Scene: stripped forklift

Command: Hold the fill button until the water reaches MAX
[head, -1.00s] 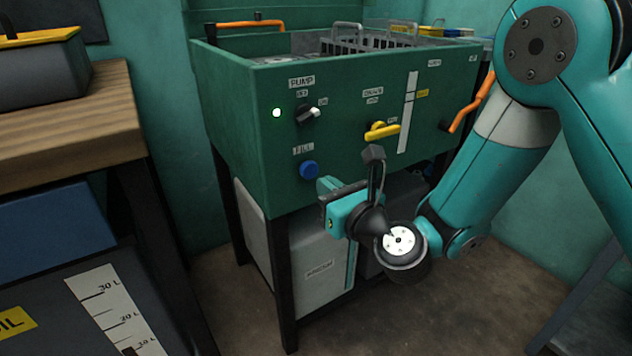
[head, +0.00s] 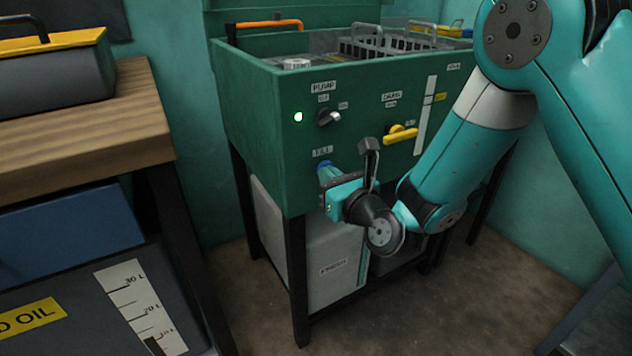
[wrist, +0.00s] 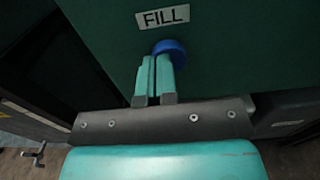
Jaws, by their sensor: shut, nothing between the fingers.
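The blue fill button (head: 325,163) is on the green tank's front panel, under the FILL label (head: 322,152). It is partly hidden behind my gripper (head: 323,174). In the wrist view the button (wrist: 170,46) sits just beyond the fingertips of my gripper (wrist: 160,60). The fingers are shut and empty, pointing at its lower part. They look very close or touching; I cannot tell whether the button is pressed in. A white level strip (head: 425,118) with a yellow mark (head: 440,97) is on the panel's right. I cannot make out a water level there.
The panel also has a pump knob (head: 329,117) beside a lit green lamp (head: 298,117), and a yellow drain lever (head: 401,134). A wooden bench (head: 90,130) stands at left. The green tank (head: 262,135) stands on dark legs over a pale container (head: 330,262).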

